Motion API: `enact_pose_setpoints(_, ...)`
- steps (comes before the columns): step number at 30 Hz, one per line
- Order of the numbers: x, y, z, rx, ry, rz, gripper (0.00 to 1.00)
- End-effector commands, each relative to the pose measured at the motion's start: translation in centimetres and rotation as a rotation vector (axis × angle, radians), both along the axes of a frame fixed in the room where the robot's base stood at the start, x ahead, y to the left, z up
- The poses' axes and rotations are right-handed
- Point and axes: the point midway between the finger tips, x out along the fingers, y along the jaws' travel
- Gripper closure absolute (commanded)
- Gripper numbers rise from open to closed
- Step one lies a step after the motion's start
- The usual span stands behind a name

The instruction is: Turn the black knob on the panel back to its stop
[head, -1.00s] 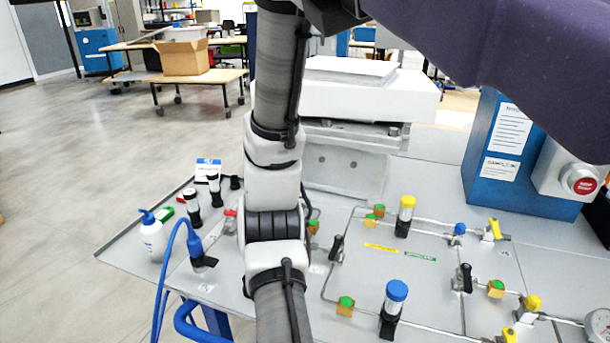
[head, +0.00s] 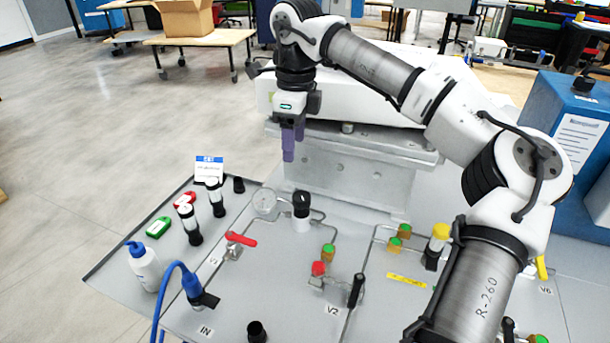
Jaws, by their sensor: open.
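A red-handled valve (head: 236,245), a black lever (head: 356,290) and green and red fittings rise from the panel. A grey-white block (head: 350,165) stands behind. A squeeze bottle (head: 144,266) and blue hose are at left.

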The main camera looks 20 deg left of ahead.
Motion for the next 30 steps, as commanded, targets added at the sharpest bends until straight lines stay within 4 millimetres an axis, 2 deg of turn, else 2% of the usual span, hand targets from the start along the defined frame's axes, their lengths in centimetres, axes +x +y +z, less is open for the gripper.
enact_pose_setpoints(3, 1.1, -1.4, -0.6, -0.037, -0.017, -0.021, 0.41)
enact_pose_setpoints(8, 1.1, -1.5, -2.4, -0.04, -0.016, -0.021, 0.41)
enact_pose_setpoints(21, 1.0, -1.4, -11.2, -0.036, -0.014, -0.021, 0.41)
enact_pose_setpoints(25, 1.0, -1.4, -13.0, -0.036, -0.015, -0.021, 0.41)
enact_pose_setpoints(30, 1.0, -1.4, -14.1, -0.035, -0.017, -0.021, 0.41)
